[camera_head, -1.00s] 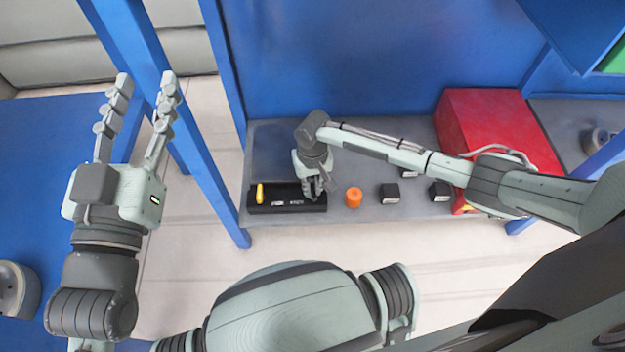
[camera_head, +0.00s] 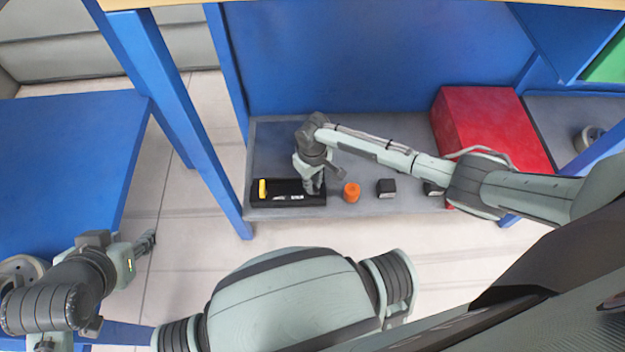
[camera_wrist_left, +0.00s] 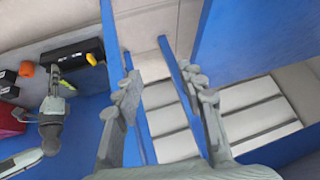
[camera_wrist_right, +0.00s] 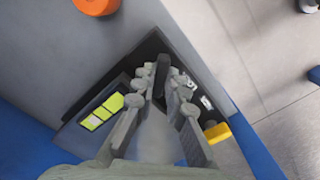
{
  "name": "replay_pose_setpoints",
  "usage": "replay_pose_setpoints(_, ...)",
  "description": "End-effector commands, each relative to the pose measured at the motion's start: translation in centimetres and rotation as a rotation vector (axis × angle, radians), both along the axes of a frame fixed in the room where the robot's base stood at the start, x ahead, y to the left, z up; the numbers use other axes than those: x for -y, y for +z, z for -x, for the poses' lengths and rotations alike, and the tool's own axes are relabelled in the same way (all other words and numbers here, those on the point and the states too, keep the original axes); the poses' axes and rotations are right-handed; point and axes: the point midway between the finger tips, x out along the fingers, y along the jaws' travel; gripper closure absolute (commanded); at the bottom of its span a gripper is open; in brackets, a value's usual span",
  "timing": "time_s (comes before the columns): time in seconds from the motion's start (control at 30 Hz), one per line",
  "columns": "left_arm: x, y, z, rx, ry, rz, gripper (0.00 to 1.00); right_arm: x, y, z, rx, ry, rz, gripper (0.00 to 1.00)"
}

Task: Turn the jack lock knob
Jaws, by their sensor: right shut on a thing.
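The jack is a long black box (camera_head: 290,203) on the grey shelf, with a yellow part (camera_head: 262,189) at its left end. My right gripper (camera_head: 315,190) is at the box's right end. In the right wrist view its fingers (camera_wrist_right: 169,80) are shut on a dark upright knob (camera_wrist_right: 162,70), partly hidden by them. My left gripper (camera_head: 147,241) is low at the left, empty, its fingers (camera_wrist_left: 165,85) spread in the left wrist view.
An orange cylinder (camera_head: 351,192) and a small black block (camera_head: 386,188) stand right of the box; another black block is partly hidden by my right arm. A red box (camera_head: 490,120) stands further right. A blue post (camera_head: 220,180) rises left of the shelf, beside a blue table (camera_head: 60,170).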

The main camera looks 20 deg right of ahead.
Motion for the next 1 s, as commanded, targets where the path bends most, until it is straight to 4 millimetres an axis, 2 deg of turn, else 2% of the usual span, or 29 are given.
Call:
replay_pose_setpoints(0.2,-3.1,-1.2,4.0,-0.190,0.070,-0.061,0.60,0.1,0.1,0.2,-0.006,0.207,0.002,1.00)
replay_pose_setpoints(0.4,-4.9,-1.7,6.7,-0.311,0.115,-0.094,0.60,0.1,0.0,0.2,-0.005,0.397,0.001,1.00)
replay_pose_setpoints(0.7,-4.8,-3.0,6.1,-0.314,0.109,-0.087,0.60,0.0,0.0,0.2,-0.005,0.683,0.000,1.00)
replay_pose_setpoints(1.0,-4.7,-3.4,5.9,-0.315,0.107,-0.086,0.60,0.0,-0.1,0.2,-0.006,0.955,-0.001,1.00)
